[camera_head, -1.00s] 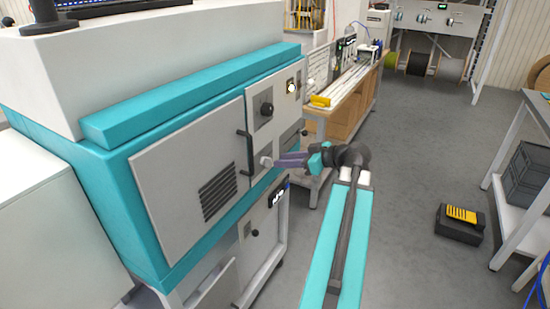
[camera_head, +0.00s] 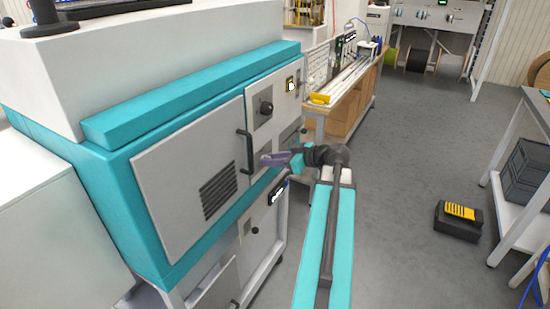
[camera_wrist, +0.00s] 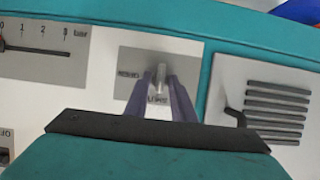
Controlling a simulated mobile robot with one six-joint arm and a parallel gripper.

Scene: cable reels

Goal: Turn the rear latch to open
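The latch (camera_wrist: 160,75) shows in the wrist view as a short silver bar on a grey label plate (camera_wrist: 130,64). The plate has small upside-down lettering, partly covered by my gripper. My gripper (camera_wrist: 161,82) is in front of the plate with its two purple fingers apart, one on each side of the latch. I see no clear grip on the bar, and contact is hard to judge. In the head view my gripper (camera_head: 265,159) is close to the machine's front panel, right of the door handle (camera_head: 245,152), and hides the latch.
The teal and grey machine (camera_head: 190,160) fills the left. A black dial (camera_head: 266,108) sits above my gripper. In the wrist view, a pressure gauge (camera_wrist: 45,45) is left and a vented door with slots (camera_wrist: 275,110) right. Floor (camera_head: 400,180) to the right is clear, except a black-and-yellow box (camera_head: 458,222).

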